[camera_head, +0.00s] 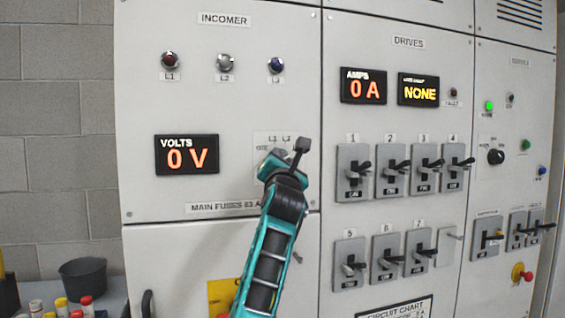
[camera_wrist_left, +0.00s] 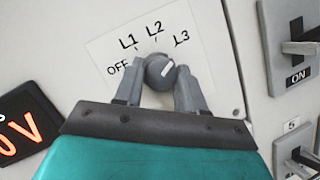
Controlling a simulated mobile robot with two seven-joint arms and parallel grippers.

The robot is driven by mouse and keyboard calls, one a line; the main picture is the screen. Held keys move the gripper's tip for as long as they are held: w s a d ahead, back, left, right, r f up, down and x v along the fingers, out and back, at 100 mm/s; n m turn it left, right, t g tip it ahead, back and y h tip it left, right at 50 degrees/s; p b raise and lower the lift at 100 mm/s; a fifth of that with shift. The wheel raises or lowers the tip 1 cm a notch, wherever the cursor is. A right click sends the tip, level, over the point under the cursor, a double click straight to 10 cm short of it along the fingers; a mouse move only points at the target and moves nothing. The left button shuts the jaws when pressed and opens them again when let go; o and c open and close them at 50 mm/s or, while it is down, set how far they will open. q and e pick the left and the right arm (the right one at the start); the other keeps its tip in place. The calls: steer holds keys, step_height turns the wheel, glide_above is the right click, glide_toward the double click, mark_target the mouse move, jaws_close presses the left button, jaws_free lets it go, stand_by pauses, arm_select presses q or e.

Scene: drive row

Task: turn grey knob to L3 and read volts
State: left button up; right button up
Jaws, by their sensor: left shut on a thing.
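The grey knob (camera_wrist_left: 160,73) shows in the left wrist view on a white plate marked OFF, L1, L2 and L3. Its white pointer mark slants up and right, toward the L3 side; I cannot tell if it is exactly on L3. My left gripper (camera_wrist_left: 158,92) has a finger on each side of the knob and is shut on it. In the head view the left gripper (camera_head: 287,160) covers most of the knob and its plate. The VOLTS display (camera_head: 187,155) reads 0 V in orange. My right gripper is not in view.
Lamps L1 (camera_head: 170,60), L2 (camera_head: 225,63) and L3 (camera_head: 275,66) sit above the display. Right of the knob, the drives panel has several black-handled switches (camera_head: 354,172). The AMPS display (camera_head: 363,86) reads 0 A; another display (camera_head: 418,90) reads NONE. A dark bucket (camera_head: 83,280) stands lower left.

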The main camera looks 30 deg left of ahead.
arm_select(q)
steer(key=shift+r, duration=0.1)
steer(key=o, duration=1)
steer(key=shift+o, duration=0.2)
steer(key=b+v, duration=0.1)
steer(key=v, duration=1.2)
steer(key=shift+b, duration=0.4)
steer(key=shift+w+a, duration=0.1)
